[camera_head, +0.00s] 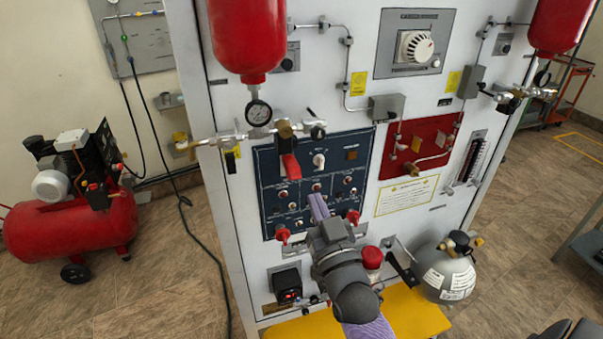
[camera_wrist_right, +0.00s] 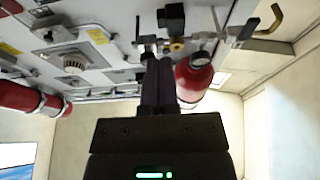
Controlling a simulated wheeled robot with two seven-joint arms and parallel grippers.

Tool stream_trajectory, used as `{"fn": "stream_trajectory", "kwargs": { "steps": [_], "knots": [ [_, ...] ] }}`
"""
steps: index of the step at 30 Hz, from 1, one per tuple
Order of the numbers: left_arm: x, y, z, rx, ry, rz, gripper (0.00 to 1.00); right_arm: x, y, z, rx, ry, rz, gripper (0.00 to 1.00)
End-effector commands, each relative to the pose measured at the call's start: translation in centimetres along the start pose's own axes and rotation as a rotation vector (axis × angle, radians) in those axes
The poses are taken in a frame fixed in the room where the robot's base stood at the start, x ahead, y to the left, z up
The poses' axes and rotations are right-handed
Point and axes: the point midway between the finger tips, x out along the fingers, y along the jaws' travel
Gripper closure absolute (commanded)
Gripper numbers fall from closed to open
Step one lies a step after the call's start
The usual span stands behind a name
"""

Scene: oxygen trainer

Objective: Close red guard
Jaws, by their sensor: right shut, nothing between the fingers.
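The blue switch panel (camera_head: 267,185) is on the front of the white trainer cabinet. A long red flap or lever (camera_head: 291,168) hangs at its upper left. Two small red pieces that look like switch guards, a left one (camera_head: 283,234) and a right one (camera_head: 353,216), sit at its lower edge. I cannot tell which red piece is the task's guard, or whether any is open. My right gripper (camera_head: 318,207) is in front of the panel's lower middle, between the two small red pieces, its purple fingers closed and empty. In the right wrist view, the fingers (camera_wrist_right: 158,82) are together. My left gripper is out of view.
Red cylinders, a left one (camera_head: 248,40) and a right one (camera_head: 558,25), hang above, with a gauge (camera_head: 258,112) and valves below the left one. A yellow platform (camera_head: 415,312) and a grey bottle (camera_head: 444,274) stand below right. A red compressor (camera_head: 75,225) stands left.

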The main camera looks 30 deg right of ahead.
Motion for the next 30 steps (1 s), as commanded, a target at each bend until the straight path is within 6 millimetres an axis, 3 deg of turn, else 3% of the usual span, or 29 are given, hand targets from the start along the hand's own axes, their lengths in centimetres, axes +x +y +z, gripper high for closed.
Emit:
{"fn": "stream_trajectory", "kwargs": {
  "steps": [8,9,15,30],
  "knots": [
    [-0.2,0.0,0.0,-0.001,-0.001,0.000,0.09,6.2,0.0,-0.2,-0.001,0.005,0.000,1.00],
    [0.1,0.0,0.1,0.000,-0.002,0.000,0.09,6.5,0.0,0.5,-0.001,0.001,0.000,1.00],
    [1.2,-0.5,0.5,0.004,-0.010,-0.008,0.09,7.0,0.0,3.3,-0.001,-0.001,0.000,1.00],
    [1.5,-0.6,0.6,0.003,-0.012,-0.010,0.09,7.2,0.0,3.9,0.000,0.007,0.000,1.00]
  ]
}}
